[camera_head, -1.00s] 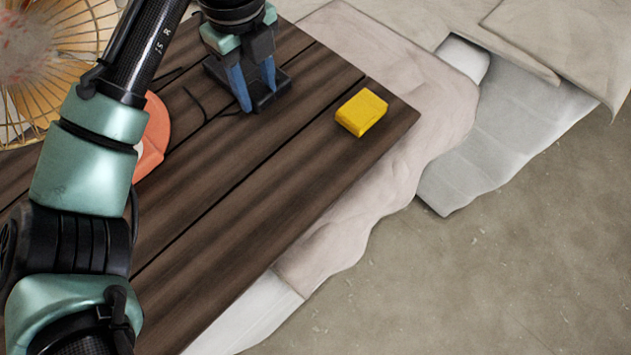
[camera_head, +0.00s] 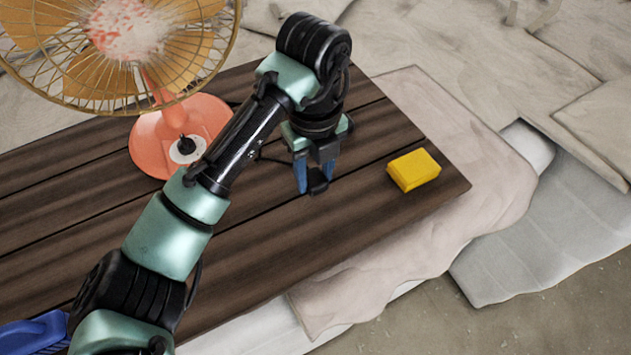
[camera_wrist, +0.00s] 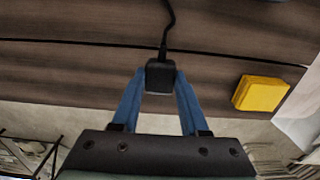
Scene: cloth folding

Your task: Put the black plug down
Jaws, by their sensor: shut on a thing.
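My gripper (camera_head: 316,184) has blue fingers, which are shut on the black plug (camera_wrist: 160,77). In the wrist view the plug sits between the fingertips, and its dark cord runs up and away over the dark wooden table (camera_wrist: 70,60). In the head view the plug (camera_head: 318,184) is a small dark shape at the fingertips, partly hidden by them. The gripper points down over the right part of the table (camera_head: 250,240), left of a yellow block. I cannot tell whether the plug touches the wood.
The yellow block (camera_head: 413,170) lies near the table's right end. An orange fan (camera_head: 150,135) stands at the back left, behind my arm. A blue object (camera_head: 35,333) is at the lower left. Bare wood lies in front of the gripper. Pale cloth (camera_head: 470,180) lies beyond the right edge.

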